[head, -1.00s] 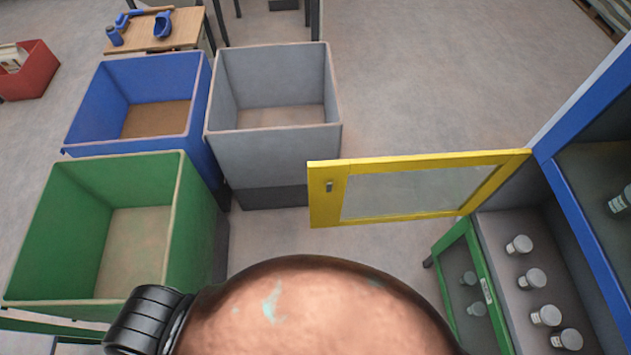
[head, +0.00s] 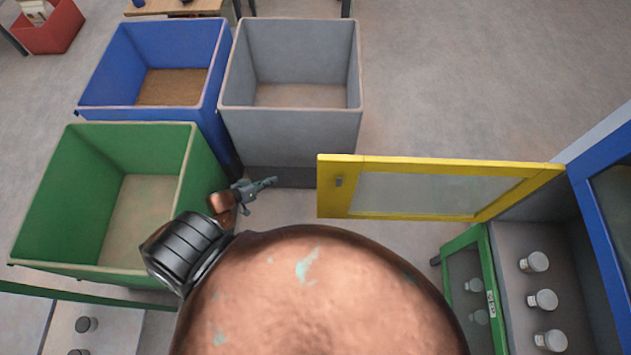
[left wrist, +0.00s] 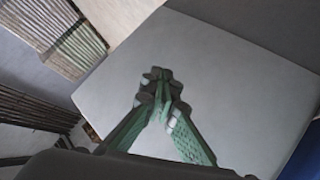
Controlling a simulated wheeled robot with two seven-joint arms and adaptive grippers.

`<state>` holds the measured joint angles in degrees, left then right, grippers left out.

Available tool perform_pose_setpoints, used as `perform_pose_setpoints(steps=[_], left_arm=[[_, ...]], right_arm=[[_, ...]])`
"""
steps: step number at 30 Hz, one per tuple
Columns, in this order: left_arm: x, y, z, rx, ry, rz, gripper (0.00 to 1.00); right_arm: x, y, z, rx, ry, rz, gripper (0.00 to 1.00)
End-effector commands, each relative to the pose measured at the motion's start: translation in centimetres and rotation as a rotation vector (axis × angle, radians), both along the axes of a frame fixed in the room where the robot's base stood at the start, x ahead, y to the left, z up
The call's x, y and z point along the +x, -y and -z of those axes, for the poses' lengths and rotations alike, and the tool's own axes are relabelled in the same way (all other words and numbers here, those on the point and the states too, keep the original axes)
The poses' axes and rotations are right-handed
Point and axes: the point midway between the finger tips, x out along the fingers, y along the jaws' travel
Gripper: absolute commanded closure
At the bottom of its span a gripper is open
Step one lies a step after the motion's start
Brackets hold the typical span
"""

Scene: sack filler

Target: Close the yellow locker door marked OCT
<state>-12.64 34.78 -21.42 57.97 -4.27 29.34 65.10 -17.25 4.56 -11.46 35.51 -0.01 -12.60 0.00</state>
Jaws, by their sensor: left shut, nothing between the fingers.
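The yellow locker door (head: 335,187) with a glass pane stands open in the head view, swung out to the left from the locker at the right. My right gripper is not in view.
A green-framed glass door (head: 472,290) stands open below the yellow one, beside shelves with several white jars (head: 542,299). A blue-framed door (head: 600,215) is at the far right. Green (head: 185,180), blue (head: 215,90) and grey (head: 352,120) bins stand at left.

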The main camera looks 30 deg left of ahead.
Motion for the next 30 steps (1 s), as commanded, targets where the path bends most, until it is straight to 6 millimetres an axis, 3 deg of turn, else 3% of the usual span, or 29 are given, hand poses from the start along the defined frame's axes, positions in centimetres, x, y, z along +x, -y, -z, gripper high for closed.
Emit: perform_pose_setpoints(steps=[1, 2, 3, 5, 6, 9, 12, 15, 19, 23, 30], left_arm=[[2.3, 0.6, -4.4, -0.107, 0.057, 0.059, 1.00], [3.2, 1.3, -6.9, -0.186, 0.077, 0.095, 1.00], [4.0, 2.5, -10.2, -0.292, 0.090, 0.149, 1.00], [4.4, 4.4, -14.8, -0.446, 0.082, 0.239, 1.00], [4.2, 5.7, -17.5, -0.544, 0.056, 0.300, 1.00], [2.6, 8.4, -23.2, -0.748, -0.052, 0.440, 1.00], [0.5, 10.3, -27.2, -0.892, -0.182, 0.545, 1.00], [-1.3, 11.4, -29.6, -0.978, -0.288, 0.611, 1.00], [-2.3, 12.1, -31.0, -1.028, -0.358, 0.645, 1.00], [-2.1, 13.3, -31.3, -1.038, -0.366, 0.649, 1.00], [-0.6, 17.7, -31.4, -1.038, -0.361, 0.650, 1.00]], right_arm=[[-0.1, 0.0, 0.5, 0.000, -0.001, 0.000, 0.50], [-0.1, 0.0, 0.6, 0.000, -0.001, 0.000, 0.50], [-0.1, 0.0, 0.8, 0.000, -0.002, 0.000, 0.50], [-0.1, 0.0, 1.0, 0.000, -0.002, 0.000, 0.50], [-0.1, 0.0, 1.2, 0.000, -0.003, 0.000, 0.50], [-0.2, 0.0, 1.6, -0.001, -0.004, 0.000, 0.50], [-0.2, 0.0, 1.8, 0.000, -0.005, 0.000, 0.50], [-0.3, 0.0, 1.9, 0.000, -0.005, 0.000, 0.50], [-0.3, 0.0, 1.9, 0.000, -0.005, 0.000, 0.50], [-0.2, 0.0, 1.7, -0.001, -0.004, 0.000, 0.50], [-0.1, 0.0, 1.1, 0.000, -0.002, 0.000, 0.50]])
